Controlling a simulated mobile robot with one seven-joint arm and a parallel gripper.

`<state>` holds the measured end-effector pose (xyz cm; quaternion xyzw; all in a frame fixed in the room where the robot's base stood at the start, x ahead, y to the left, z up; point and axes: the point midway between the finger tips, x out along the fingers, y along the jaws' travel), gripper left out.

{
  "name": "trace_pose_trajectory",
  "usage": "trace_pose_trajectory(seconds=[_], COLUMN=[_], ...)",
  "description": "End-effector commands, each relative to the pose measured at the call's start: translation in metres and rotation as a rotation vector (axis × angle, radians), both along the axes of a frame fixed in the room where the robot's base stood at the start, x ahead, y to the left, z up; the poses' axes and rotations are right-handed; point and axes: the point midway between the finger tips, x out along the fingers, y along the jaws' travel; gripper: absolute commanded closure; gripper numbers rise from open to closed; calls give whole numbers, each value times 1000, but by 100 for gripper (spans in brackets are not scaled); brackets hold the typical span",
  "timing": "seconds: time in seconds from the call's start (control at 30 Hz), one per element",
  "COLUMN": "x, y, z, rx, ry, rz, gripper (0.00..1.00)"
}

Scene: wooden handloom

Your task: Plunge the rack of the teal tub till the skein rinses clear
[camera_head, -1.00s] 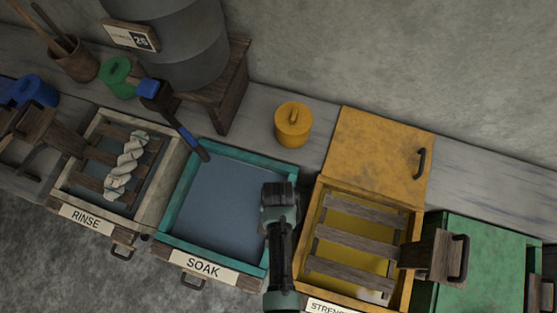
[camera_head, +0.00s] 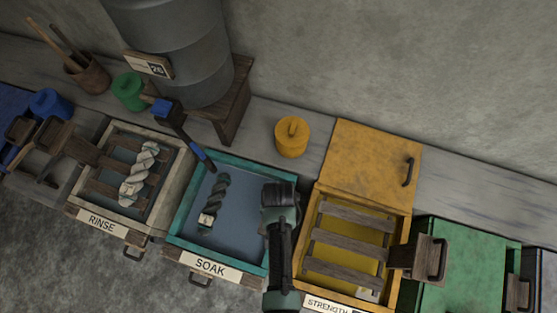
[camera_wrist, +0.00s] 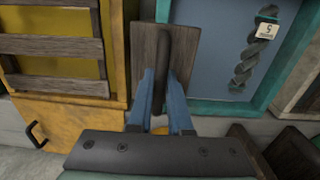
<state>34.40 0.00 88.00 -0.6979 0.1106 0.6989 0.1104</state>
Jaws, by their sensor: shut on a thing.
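The teal tub (camera_head: 250,166), labelled SOAK, holds murky blue-grey liquid. A dark grey twisted skein (camera_head: 216,196) with a pale tag shows at its surface; it also shows in the wrist view (camera_wrist: 244,62). The rack's slats do not show through the liquid. In the wrist view a wooden plate (camera_wrist: 181,40) with a dark handle (camera_wrist: 145,48) stands between the teal and yellow tubs. My gripper (camera_wrist: 160,78) is shut on this handle, its blue fingers on either side. In the head view my gripper (camera_head: 280,200) hides the plate and its own fingertips.
Left is the RINSE tub (camera_head: 187,165) with a pale skein (camera_head: 139,174) on a slatted rack. Right is the open yellow tub (camera_head: 310,240), then a green lidded tub (camera_head: 455,265). A blue-headed tap (camera_head: 168,107) reaches over the teal tub's back left corner.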

Motion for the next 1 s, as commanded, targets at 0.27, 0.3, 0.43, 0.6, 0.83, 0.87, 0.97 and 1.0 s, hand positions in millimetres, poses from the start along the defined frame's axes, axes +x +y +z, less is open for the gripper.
trace_pose_trajectory(seconds=[0.27, 0.3, 0.43, 0.6, 0.83, 0.87, 0.97, 1.0], x=[-2, -2, -2, -1, -1, -1, -1, -1], y=[0, 0, 0, 0, 0, 0, 0, 0], z=[33, 37, 50, 67, 70, 70, 70, 70], rx=[0, 0, 0, 0, 0, 0, 0, 0], ry=[6, 6, 5, 5, 4, 4, 3, 3], rz=[0, 0, 0, 0, 0, 0, 0, 0], gripper=[100, 100, 100, 100, 100, 100, 79, 72])
